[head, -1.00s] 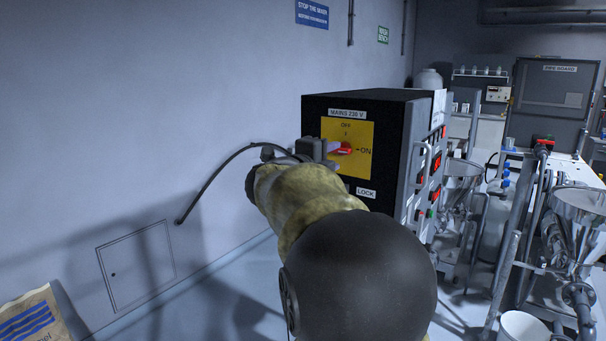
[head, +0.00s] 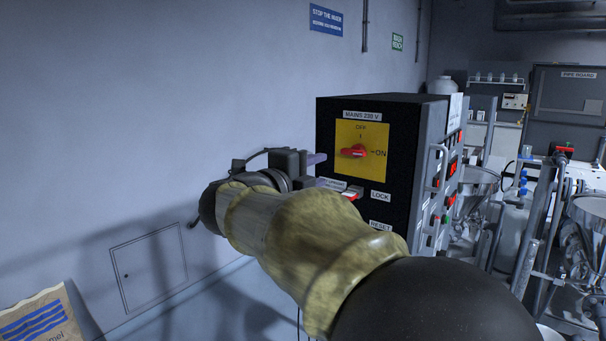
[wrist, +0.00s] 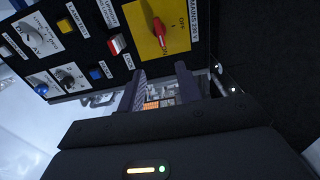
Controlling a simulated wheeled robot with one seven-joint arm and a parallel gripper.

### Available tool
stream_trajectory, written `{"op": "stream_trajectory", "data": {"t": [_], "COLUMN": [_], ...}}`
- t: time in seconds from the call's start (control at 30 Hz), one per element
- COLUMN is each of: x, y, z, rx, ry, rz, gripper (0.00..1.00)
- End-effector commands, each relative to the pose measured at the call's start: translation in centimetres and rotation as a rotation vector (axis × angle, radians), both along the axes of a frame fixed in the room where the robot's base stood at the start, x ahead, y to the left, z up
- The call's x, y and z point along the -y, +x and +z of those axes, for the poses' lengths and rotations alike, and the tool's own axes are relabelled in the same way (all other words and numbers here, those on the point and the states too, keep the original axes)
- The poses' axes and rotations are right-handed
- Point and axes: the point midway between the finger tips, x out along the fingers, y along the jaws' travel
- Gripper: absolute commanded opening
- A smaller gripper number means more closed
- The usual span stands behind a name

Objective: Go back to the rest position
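My gripper (head: 321,171) is in front of the left part of the black mains box (head: 408,110). It is open and empty, its two fingers apart with a clear gap in the wrist view (wrist: 163,86). The red rotary switch (head: 354,152) sits on a yellow plate (head: 374,172), its handle level toward the ON mark. The fingers are left of the switch and apart from it. In the wrist view the red switch (wrist: 160,32) is beyond the fingertips. My arm hides the lower part of the box.
A red-and-white rocker marked LOCK (wrist: 116,44) is beside the yellow plate. Steel hoppers (head: 474,182) and pipe frames stand right of the box. A paper sack (head: 42,318) is at the lower left. A wall panel (head: 150,268) is behind my arm; the left wall area is open.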

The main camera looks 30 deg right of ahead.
Motion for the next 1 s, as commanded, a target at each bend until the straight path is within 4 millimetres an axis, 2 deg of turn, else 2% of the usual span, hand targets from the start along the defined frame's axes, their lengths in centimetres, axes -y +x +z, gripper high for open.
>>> {"op": "stream_trajectory", "data": {"t": [0.3, 0.47, 0.57, 0.7, 0.8, 0.87, 0.97, 1.0], "x": [-0.2, -2.0, -4.5, -8.7, -11.8, -13.5, -16.0, -16.8], "y": [0.6, 3.7, 6.3, 8.6, 8.7, 8.0, 5.7, 4.4], "z": [0.1, -0.2, -1.7, -5.7, -9.6, -12.3, -16.9, -18.7], "rx": [-0.022, -0.148, -0.290, -0.529, -0.717, -0.836, -1.044, -1.131], "ry": [-0.022, -0.133, -0.235, -0.366, -0.445, -0.483, -0.539, -0.557], "rz": [0.033, 0.217, 0.402, 0.682, 0.881, 1.001, 1.199, 1.278], "gripper": [0.35, 0.35, 0.35, 0.35, 0.35, 0.35, 0.35, 0.35]}}
